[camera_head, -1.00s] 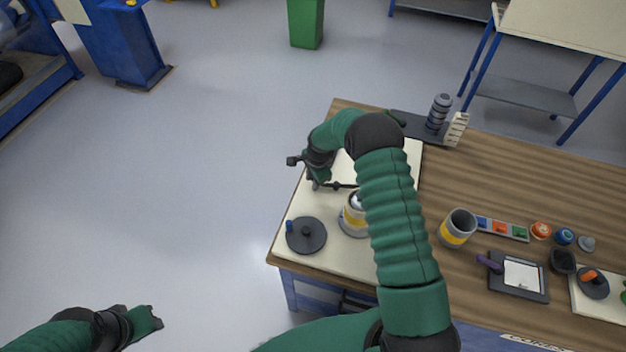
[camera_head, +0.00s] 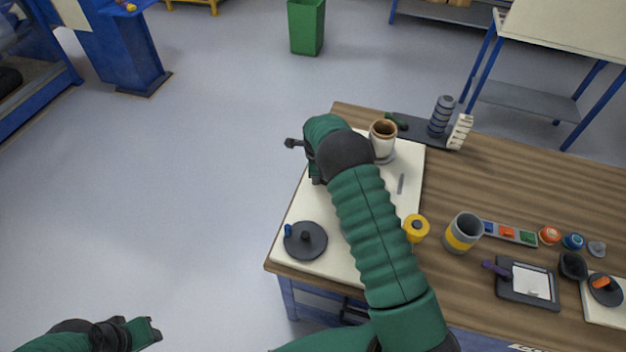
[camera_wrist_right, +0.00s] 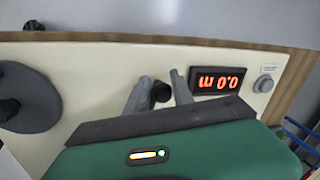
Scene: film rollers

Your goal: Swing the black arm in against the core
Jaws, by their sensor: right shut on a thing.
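My right gripper (camera_wrist_right: 161,93) has its two grey fingers closed on either side of a black round knob (camera_wrist_right: 161,91), above the cream board (camera_wrist_right: 95,75). I take the knob to be part of the black arm, the rest of which is hidden. In the head view my own right arm covers most of that spot. A pale cylinder with a brown rim (camera_head: 383,140), which looks like the core, stands upright on a grey base at the board's far right. I cannot tell the gap between it and the black arm. My left gripper (camera_head: 152,331) is off the table at lower left.
A dark disc with a blue peg (camera_head: 305,241) sits at the board's near left. A yellow spool (camera_head: 415,228) and a grey cup with a yellow band (camera_head: 462,233) stand to the right. A red-digit display (camera_wrist_right: 217,80) and grey button (camera_wrist_right: 264,84) lie beside the gripper.

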